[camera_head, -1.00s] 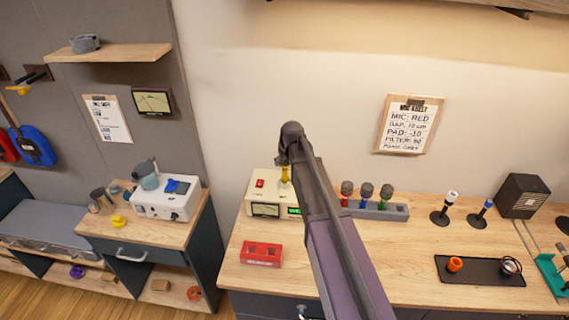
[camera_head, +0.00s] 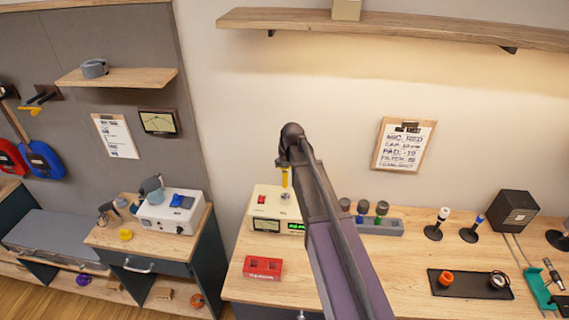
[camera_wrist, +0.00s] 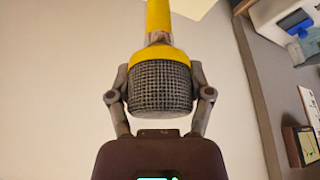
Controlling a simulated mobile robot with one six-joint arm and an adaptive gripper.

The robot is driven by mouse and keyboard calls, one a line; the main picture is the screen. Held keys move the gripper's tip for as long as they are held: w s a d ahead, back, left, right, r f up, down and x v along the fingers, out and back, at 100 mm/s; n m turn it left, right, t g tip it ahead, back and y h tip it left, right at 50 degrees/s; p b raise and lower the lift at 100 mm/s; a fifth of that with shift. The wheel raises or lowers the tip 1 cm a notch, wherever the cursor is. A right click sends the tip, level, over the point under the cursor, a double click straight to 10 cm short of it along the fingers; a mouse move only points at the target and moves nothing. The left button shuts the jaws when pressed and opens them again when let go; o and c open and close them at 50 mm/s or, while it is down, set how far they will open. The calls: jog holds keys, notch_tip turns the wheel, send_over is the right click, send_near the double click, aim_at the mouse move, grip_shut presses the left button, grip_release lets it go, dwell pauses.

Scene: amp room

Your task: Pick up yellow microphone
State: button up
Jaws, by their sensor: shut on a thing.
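The yellow microphone (camera_wrist: 160,80) has a grey mesh head, a yellow band and a yellow handle. In the wrist view my gripper (camera_wrist: 160,98) has one finger on each side of the mesh head, shut on it. In the head view only a yellow piece of the microphone (camera_head: 285,177) shows below my gripper (camera_head: 283,160), above the cream box with a green display (camera_head: 266,224). My arm hides part of the microphone and of the bench behind.
On the bench (camera_head: 232,285) are a red block (camera_head: 263,268), a grey rack (camera_head: 385,226) with several microphones, two stands with microphones (camera_head: 436,224), a black tray (camera_head: 445,284) and a dark speaker (camera_head: 512,211). A wall shelf (camera_head: 400,27) hangs above. Air around my gripper looks free.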

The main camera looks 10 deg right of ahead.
jog(key=shift+r+p, duration=0.45)
jog(key=shift+r, duration=0.25)
jog(key=shift+s+f, duration=0.1)
jog(key=shift+s, duration=0.05)
dwell(1.0)
